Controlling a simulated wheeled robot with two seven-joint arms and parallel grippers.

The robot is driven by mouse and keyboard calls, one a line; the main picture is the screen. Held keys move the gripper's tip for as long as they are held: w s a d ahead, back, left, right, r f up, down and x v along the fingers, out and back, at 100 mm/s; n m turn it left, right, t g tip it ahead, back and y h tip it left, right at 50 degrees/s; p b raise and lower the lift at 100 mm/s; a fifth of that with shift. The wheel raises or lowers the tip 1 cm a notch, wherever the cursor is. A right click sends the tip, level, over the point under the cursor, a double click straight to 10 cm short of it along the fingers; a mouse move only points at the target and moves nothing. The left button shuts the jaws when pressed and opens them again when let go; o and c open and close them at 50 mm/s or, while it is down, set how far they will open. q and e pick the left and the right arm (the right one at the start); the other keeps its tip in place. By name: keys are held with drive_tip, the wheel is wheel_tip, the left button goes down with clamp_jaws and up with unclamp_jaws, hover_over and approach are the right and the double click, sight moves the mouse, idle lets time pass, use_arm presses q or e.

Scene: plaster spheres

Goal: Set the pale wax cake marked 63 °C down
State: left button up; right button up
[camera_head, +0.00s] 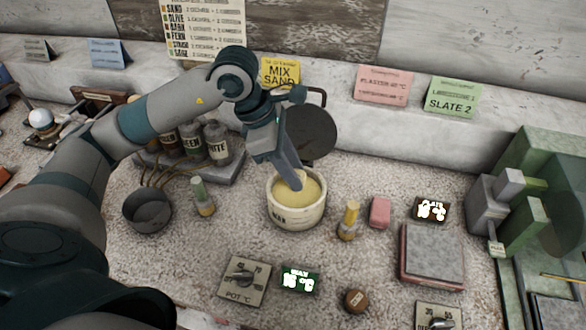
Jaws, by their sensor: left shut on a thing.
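My left gripper (293,176) points down over the round cream pot (297,216) in the middle of the bench. It is shut on a small pale piece (299,181), which looks like the wax cake; the fingers hide most of it, and no 63 °C mark can be read. The piece is at the yellow contents (313,194) inside the pot's rim; I cannot tell whether it touches them. A green-lit wax display (299,280) stands in front of the pot beside a pot dial (244,281). My right gripper is out of view.
A dark round lid or pan (311,132) stands behind the pot. A yellow-topped bottle (349,220), pink block (380,212) and grey slab (433,254) are to its right. A green machine (540,190) fills the right side.

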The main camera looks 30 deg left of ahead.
use_arm(q)
drive_tip(key=shift+f+b, duration=0.7)
drive_tip(key=shift+b, duration=0.1)
idle(0.5)
